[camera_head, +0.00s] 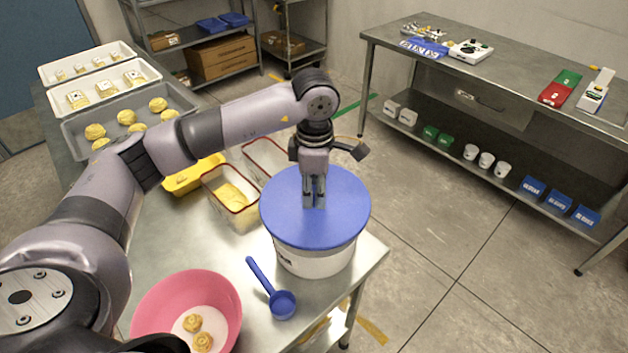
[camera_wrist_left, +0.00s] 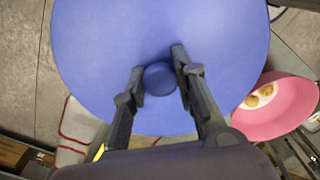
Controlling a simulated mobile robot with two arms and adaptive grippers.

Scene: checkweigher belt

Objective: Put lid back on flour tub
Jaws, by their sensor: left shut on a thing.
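The round blue lid (camera_head: 345,222) is over the white flour tub (camera_head: 318,263) at the table's right corner. It covers the tub's mouth, and the tub's inside is hidden. I cannot tell whether the lid is fully seated or slightly above the rim. My left gripper (camera_head: 314,203) points down at the lid's middle and is shut on its knob. In the left wrist view, the fingers (camera_wrist_left: 158,70) stand on both sides of the round blue knob (camera_wrist_left: 160,79), and the lid (camera_wrist_left: 230,50) fills much of the picture. My right gripper does not show.
A blue scoop (camera_head: 281,303) lies in front of the tub. A pink bowl (camera_head: 227,295) with dough pieces stands at the front. Clear containers (camera_head: 240,217), a yellow tray (camera_head: 185,181) and a grey dough tray (camera_head: 75,130) lie further left. Floor is open to the right.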

